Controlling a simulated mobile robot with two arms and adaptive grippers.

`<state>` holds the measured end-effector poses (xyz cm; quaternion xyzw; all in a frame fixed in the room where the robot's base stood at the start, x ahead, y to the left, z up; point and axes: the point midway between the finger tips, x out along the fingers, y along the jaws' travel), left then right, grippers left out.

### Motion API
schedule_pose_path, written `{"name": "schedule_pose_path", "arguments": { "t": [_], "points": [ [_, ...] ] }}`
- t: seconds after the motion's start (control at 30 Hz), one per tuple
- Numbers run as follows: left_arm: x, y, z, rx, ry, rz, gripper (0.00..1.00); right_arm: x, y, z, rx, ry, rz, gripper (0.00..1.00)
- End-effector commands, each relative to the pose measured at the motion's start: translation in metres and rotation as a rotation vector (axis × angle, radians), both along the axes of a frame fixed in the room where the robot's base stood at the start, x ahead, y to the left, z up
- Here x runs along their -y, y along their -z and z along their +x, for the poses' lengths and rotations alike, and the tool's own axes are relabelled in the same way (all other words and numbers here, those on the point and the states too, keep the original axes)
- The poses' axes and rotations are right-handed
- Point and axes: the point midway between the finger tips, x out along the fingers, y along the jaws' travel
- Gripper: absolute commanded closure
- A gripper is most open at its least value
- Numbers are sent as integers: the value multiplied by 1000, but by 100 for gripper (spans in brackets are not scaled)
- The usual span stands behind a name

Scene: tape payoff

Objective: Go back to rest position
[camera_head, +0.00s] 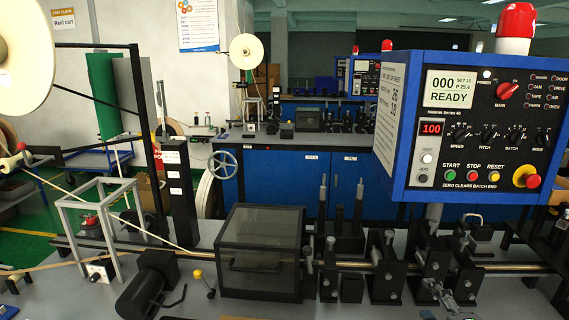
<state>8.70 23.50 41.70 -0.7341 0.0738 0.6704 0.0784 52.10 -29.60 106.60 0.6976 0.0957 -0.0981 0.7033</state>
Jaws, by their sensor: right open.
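My right gripper (443,295) shows only in small part at the bottom edge, right of centre, in front of the black clamp blocks of the machine. It is open, and I see nothing held in it. Most of it and its arm are cut off by the frame edge. It looks close to the blocks, but I cannot tell whether it touches them. I cannot make out my left gripper in this view.
A blue control panel (474,125) reading READY overhangs the right side. The grey bench carries a dark covered box (262,250), a black motor (146,292) and a long metal rod (480,267). A tape reel (22,50) and grey frame (100,225) stand left.

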Motion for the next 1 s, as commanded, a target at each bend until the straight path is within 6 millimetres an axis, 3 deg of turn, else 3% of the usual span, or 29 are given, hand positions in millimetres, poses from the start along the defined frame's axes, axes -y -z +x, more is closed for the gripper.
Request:
{"name": "schedule_pose_path", "arguments": {
  "t": [0.03,0.27,0.4,0.6,0.83,1.0],
  "points": [
    [0,0,0,0,0,0,60,-11,22,-10,-50,39,103,44],
    [0,0,0,1,0,0,60,-40,107,-68,-291,296,499,44],
    [0,0,0,1,0,0,60,-54,153,-117,-455,493,709,44],
    [0,0,0,1,0,0,60,-71,197,-184,-650,751,914,44],
    [0,0,0,1,-1,0,60,-91,226,-255,-831,1013,1073,44],
    [1,0,0,0,-1,-1,60,-91,279,-241,-847,1021,1053,44]
  ]
}}
